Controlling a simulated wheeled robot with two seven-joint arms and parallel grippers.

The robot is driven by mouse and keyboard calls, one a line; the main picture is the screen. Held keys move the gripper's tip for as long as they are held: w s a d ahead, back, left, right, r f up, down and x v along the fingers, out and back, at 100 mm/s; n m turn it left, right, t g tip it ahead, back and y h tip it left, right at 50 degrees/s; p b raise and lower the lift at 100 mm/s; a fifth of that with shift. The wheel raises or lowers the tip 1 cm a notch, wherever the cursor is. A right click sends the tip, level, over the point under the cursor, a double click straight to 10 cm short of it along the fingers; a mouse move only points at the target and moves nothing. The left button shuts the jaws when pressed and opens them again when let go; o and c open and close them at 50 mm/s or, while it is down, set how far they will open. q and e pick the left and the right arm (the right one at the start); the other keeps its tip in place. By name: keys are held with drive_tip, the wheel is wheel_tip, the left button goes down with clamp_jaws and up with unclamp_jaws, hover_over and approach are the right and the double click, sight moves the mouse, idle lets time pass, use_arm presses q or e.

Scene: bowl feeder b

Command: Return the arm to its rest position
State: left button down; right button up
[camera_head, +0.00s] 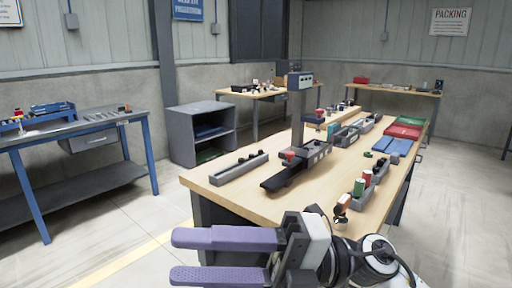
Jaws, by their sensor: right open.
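My right gripper (175,257) shows large at the bottom of the head view. Its two purple fingers point to the left and stand apart with nothing between them, so it is open and empty. Its white and dark arm (365,262) comes in from the bottom right. The gripper is in front of the near edge of the wooden workbench (240,198) in the picture. My left gripper is not in view.
The bench holds a dark fixture with a grey post (298,115), a long grey tray (238,168), red and green cylinders (360,187) near the right edge, and several bins (403,131). A blue-legged table (90,125) stands left. Floor (110,225) between is clear.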

drive_tip(key=w+d+f+m+t, duration=0.3)
drive_tip(key=w+m+t, duration=0.1)
drive_tip(key=m+t, duration=0.45)
drive_tip(key=w+d+f+m+t, duration=0.25)
drive_tip(key=w+m+t, duration=0.25)
drive_tip(key=m+t, duration=0.3)
drive_tip(key=w+d+f+m+t+h, duration=0.1)
drive_tip(key=d+f+m+t+h, duration=0.1)
drive_tip(key=d+f+m+h, duration=0.45)
drive_tip(key=w+d+f+m+t+h, duration=0.1)
drive_tip(key=d+f+m+t+h, duration=0.15)
drive_tip(key=f+m+h, duration=0.55)
drive_tip(key=s+d+f+m+g+h, duration=0.1)
drive_tip(key=s+d+f+m+g, duration=0.1)
drive_tip(key=s+f, duration=0.4)
drive_tip(key=s+d+f+m+g+h, duration=0.1)
drive_tip(key=s+d+f+m+g, duration=0.1)
drive_tip(key=s+f, duration=0.5)
drive_tip(key=s+d+f+m+g+h, duration=0.1)
drive_tip(key=s+d+f+g, duration=0.3)
drive_tip(key=f, duration=1.1)
drive_tip(key=s+g, duration=0.1)
drive_tip(key=s, duration=0.2)
drive_tip(key=shift+f+m, duration=0.3)
drive_tip(key=shift+m, duration=0.1)
